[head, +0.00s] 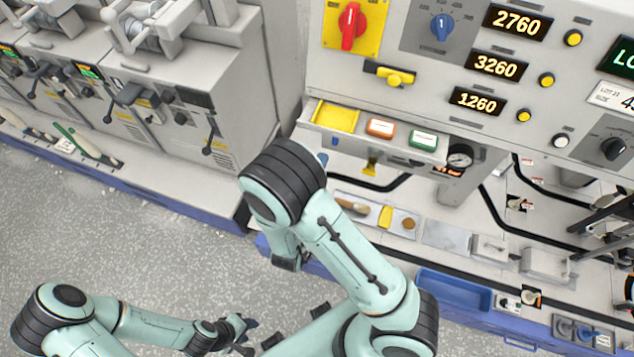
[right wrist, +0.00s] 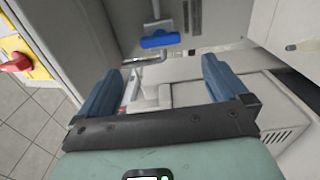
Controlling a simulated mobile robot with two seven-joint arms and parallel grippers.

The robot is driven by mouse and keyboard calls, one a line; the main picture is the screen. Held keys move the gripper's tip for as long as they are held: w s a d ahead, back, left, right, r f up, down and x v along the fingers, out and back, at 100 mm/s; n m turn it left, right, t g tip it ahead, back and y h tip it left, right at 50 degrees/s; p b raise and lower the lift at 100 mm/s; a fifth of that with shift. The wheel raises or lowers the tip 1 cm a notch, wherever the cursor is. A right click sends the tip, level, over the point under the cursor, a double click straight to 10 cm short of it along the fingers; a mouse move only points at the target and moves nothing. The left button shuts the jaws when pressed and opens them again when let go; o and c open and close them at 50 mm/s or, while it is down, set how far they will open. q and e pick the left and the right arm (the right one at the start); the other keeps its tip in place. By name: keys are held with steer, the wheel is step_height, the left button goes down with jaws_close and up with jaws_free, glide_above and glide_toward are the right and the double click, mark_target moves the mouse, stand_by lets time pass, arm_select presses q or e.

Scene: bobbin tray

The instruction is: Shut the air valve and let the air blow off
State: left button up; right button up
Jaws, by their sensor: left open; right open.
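In the head view a round air gauge (head: 460,157) with an orange label sits under the drawer; its needle is too small to read. A yellow handle (head: 370,166) hangs below the drawer, and a small blue part shows to its left. I cannot tell which is the air valve. In the right wrist view a blue handle (right wrist: 160,41) on a grey stem lies ahead of my right gripper (right wrist: 167,85), whose fingers are open, empty and apart from it. My left gripper (head: 238,333) is open and empty, low over the floor.
A red knob (head: 350,25) on a yellow plate, a blue knob (head: 441,27) and a yellow lever (head: 396,77) are on the panel. An open drawer (head: 390,139) juts out below. Grey machines stand at left; the floor (head: 150,220) before them is clear.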

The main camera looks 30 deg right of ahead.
steer(key=shift+v, duration=1.2)
